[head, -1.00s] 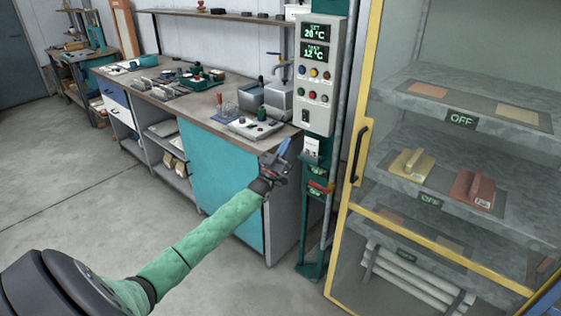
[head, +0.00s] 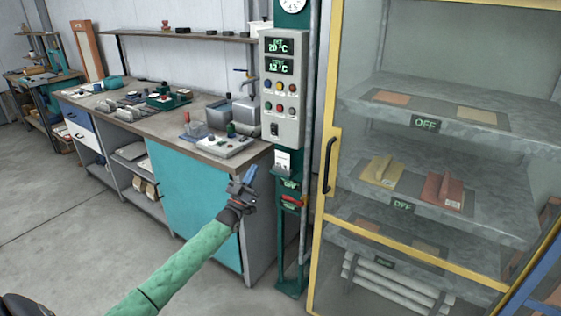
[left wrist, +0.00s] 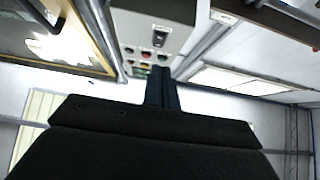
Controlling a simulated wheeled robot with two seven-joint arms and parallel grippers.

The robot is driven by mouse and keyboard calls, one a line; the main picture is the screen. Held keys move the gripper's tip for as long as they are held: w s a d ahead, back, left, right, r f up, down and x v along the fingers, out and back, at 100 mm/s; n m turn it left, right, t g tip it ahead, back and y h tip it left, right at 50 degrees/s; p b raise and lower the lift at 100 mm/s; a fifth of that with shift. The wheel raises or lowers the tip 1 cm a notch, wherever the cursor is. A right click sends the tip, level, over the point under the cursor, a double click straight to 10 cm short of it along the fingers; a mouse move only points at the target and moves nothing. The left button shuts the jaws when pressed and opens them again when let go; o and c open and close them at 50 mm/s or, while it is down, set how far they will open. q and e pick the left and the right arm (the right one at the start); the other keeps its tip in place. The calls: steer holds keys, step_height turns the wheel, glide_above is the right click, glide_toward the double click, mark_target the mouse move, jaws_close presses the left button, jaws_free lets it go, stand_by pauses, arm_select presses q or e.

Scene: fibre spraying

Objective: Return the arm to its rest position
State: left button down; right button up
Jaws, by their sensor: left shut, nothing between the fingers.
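My left gripper (head: 247,182) is at the end of my green-sleeved left arm (head: 185,262) in the head view. It is shut and empty. It is raised in front of the right end of the workbench, just left of the green post. In the left wrist view my gripper's blue fingers (left wrist: 161,88) are together, with the grey control box (left wrist: 155,38) beyond them. My right gripper does not show in either view.
A control box (head: 283,88) with displays and buttons is on the green post (head: 290,250). The yellow-framed cabinet (head: 325,150) with shelves and trowel-like tools stands at right. The workbench (head: 200,160) is at left. Open floor (head: 70,240) lies at lower left.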

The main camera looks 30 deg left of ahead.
arm_select(q)
steer(key=w+d+f+m+g, duration=0.1)
steer(key=w+d+f+g, duration=0.25)
steer(key=f+g, duration=0.5)
steer(key=s+d+f+m+g+y, duration=0.1)
steer(key=s+d+f+g+y, duration=0.2)
steer(key=s+d+f+g, duration=0.7)
steer(key=s+d+f, duration=0.3)
steer(key=s, duration=0.9)
steer(key=s+d+f+g+h, duration=0.1)
steer(key=s+d+f+g, duration=0.2)
steer(key=s+d+f, duration=0.3)
steer(key=s+d+f+n+g+h, duration=0.1)
steer(key=s+d+f+g, duration=0.2)
steer(key=s+d, duration=1.1)
steer(key=s+f, duration=0.3)
steer(key=s, duration=0.6)
steer(key=shift+s+d, duration=0.25)
steer(key=shift+s, duration=0.05)
